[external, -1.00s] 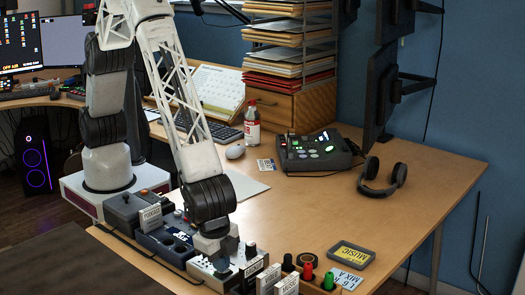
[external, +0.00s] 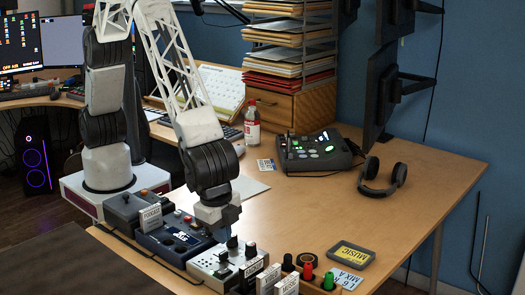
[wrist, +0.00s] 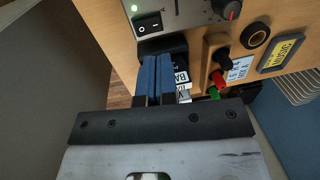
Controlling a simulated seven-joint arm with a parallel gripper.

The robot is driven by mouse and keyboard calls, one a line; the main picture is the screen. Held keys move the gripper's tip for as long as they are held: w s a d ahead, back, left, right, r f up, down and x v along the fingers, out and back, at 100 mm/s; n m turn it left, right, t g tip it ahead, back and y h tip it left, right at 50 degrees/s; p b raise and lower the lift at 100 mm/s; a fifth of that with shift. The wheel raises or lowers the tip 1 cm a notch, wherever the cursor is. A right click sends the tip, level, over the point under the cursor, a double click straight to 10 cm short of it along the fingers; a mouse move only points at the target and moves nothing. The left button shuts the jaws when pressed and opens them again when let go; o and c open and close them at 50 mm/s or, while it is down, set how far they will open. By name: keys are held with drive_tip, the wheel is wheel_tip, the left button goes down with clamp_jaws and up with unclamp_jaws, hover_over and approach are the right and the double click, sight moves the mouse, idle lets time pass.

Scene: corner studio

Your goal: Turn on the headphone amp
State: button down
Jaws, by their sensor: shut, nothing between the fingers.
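A light grey control box (external: 207,262) with several knobs stands at the table's front edge; it appears to be the headphone amp, though I cannot read a name on it. In the wrist view its panel (wrist: 182,17) carries a black rocker switch (wrist: 148,25) and a small lit green lamp (wrist: 134,8). I cannot tell surely which side of the rocker is down. My gripper (external: 232,241) is shut and empty, with its tips just above the box. The blue fingers (wrist: 156,75) are together in the wrist view, apart from the rocker.
A dark blue box (external: 172,245) stands to the left. White label cards (external: 268,278) and a wooden holder (wrist: 212,48) with black, red and green pieces are to the right. A yellow-labelled case (external: 351,254) and headphones (external: 383,178) lie beyond.

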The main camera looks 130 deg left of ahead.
wheel_tip(320, 180, up, 6)
drive_tip(key=shift+a+r, duration=0.2)
drive_tip(key=shift+a, duration=0.25)
idle(0.4)
drive_tip(key=s+a+r+t, duration=0.1)
drive_tip(key=s+a+r, duration=0.5)
drive_tip(key=s+r, duration=0.45)
drive_tip(key=s+a+r, duration=0.6)
drive_tip(key=s+r, duration=0.1)
drive_tip(key=s, duration=0.6)
drive_tip(key=s+a, duration=0.2)
drive_tip(key=s, duration=1.1)
drive_tip(key=s+a+t+h, duration=0.1)
drive_tip(key=s+a, duration=0.2)
drive_tip(key=s, duration=1.1)
drive_tip(key=shift+a+r+t+h, duration=0.3)
drive_tip(key=shift+w, duration=0.2)
